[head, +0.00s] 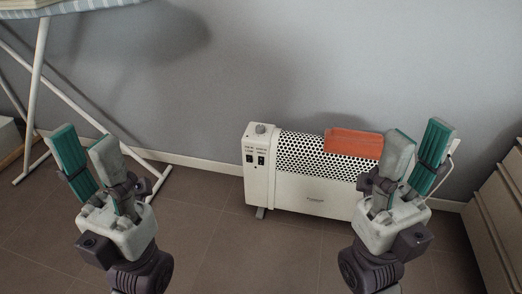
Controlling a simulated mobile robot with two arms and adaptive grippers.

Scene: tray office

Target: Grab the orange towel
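The orange towel (352,143) is draped over the top of a white heater (316,193), toward its right part, and hangs a little down the perforated front. My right gripper (416,143) is raised in front of the heater, to the right of the towel. Its fingers are spread and hold nothing; its left finger comes close to the towel's right edge in the picture, and I cannot tell whether they touch. My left gripper (84,147) is raised at the left, well away from the heater, with its fingers apart and empty.
An ironing board (75,12) with white legs stands at the upper left. A beige drawer cabinet (499,215) is at the right edge. A grey wall is behind the heater. The brown tiled floor (235,262) is clear between my arms.

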